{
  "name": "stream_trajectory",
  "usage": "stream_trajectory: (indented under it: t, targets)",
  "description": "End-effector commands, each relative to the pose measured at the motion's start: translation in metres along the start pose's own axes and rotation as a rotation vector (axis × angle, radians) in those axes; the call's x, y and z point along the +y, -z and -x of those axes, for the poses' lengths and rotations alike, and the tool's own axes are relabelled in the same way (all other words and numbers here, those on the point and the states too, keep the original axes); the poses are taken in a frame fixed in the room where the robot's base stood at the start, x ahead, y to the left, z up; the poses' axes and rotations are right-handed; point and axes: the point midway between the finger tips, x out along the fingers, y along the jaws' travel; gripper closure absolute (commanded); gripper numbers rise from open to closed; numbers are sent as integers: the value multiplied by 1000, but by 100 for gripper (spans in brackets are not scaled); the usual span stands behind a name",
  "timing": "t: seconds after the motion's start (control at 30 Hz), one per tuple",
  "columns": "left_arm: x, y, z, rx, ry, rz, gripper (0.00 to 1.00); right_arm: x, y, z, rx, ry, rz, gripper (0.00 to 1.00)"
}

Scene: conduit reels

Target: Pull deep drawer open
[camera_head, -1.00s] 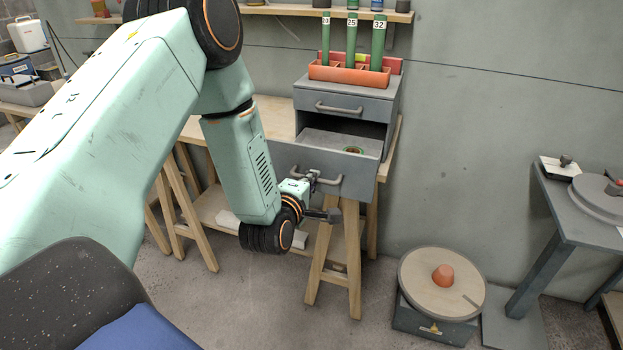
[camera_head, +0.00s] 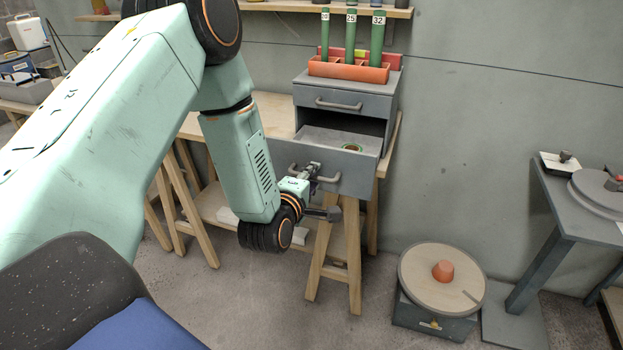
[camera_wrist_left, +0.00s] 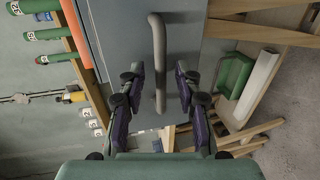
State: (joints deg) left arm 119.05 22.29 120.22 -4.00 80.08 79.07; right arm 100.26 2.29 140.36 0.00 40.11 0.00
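The deep drawer (camera_head: 356,175) is the lower one of a grey cabinet and stands partly pulled out. My left gripper (camera_head: 312,171) is at this handle. In the left wrist view, the handle (camera_wrist_left: 158,50) runs between the two fingers of my left gripper (camera_wrist_left: 157,78). The fingers are spread, with a gap on both sides of the bar. My right gripper is in neither view.
A shallow shut drawer (camera_head: 341,103) is above the deep one. An orange tray (camera_head: 347,70) with green tubes stands on the cabinet. Wooden trestle legs (camera_head: 353,255) are below. A low round turntable (camera_head: 442,278) stands on the floor to the right, with free floor between.

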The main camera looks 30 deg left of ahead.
Motion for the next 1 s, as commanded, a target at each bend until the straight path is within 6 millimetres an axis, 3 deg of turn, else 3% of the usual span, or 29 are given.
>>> stream_trajectory:
  t: [0.27, 0.8, 1.0]
  targets:
    - [-1, 1, 6, 2, 1, 1, 66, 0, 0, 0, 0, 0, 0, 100]
    - [-1, 2, 101, 2, 3, 5, 66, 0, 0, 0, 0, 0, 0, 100]
    - [-1, 2, 119, 1, 1, 3, 66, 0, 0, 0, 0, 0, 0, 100]
